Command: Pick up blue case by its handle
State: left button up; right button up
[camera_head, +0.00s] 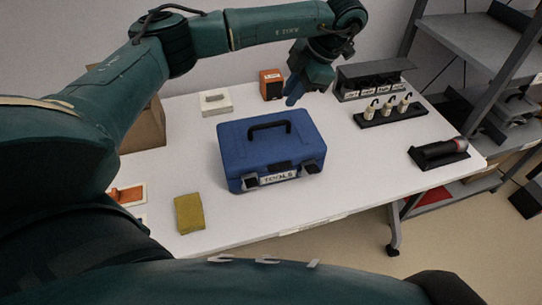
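The blue case (243,158) stands on the white table, with a TOOLS label and two latches on its front. Its dark handle (269,126) stands up in an arch on the lid. My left gripper (291,101) hangs from the arm coming in from the left. It points down, behind and slightly right of the handle in the picture, and appears apart from it. Its fingers show too small and edge-on to tell whether they are open. My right gripper is not in view.
An orange-black box (271,84) and a white tray (215,101) are at the back. A rack with pale bottles (388,112), a dark holder (438,154) and a yellow sponge-like block (189,213) lie around the case. The table's front right is clear. Grey shelves (480,40) stand right.

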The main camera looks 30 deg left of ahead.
aim_at(272, 123)
pick_arm(q)
jog(key=b+x, duration=0.1)
jog(key=x, duration=0.5)
jog(key=shift+s+f, duration=0.1)
jog(key=shift+f, duration=0.15)
jog(key=shift+p+x, duration=0.4)
jog(key=shift+x, duration=2.2)
grip_shut()
jog(key=shift+r, duration=0.15)
